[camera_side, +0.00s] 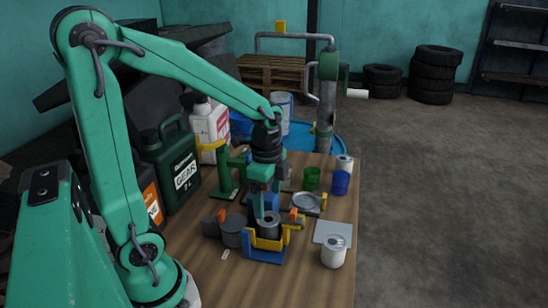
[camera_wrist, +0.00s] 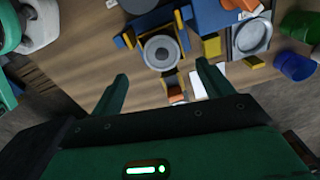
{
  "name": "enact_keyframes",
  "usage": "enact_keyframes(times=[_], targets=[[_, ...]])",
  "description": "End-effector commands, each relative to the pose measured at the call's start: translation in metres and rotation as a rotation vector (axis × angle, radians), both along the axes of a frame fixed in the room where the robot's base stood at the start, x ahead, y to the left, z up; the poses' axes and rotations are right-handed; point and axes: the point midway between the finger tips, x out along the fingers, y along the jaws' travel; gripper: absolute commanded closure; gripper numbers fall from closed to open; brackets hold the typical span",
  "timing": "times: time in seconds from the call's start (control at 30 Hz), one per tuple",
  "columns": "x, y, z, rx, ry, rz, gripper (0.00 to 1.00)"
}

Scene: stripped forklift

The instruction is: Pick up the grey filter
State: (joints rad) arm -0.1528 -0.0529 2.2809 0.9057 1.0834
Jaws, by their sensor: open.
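A grey round filter (camera_side: 268,226) with a hole in its top stands upright in a blue and yellow holder (camera_side: 264,254) on the wooden bench. In the wrist view the filter (camera_wrist: 160,51) shows from above as grey rings, with holder parts (camera_wrist: 128,40) around it. My gripper (camera_side: 260,212) points down close to the filter in the side view; one finger covers part of it. In the wrist view my gripper (camera_wrist: 162,68) is open and empty, its fingers apart on either side below the filter. I cannot tell the exact height gap.
A darker grey cylinder (camera_side: 232,231) stands left of the holder. A pale can (camera_side: 333,252) stands right, by a light plate (camera_side: 333,234). Bottles (camera_side: 170,165) line the left.

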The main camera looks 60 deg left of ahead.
Motion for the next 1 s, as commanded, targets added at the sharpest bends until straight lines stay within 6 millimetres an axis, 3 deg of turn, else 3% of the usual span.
enact_keyframes(times=[0.17,0.5,0.83,1.0], targets=[[0.0,0.0,-0.002,0.0,0.001,-0.003,0.21],[0.0,0.0,-0.025,0.0,0.004,-0.002,0.21],[0.001,0.0,-0.031,0.0,0.002,-0.001,0.21],[0.002,0.001,-0.045,0.0,0.004,-0.001,0.21]])
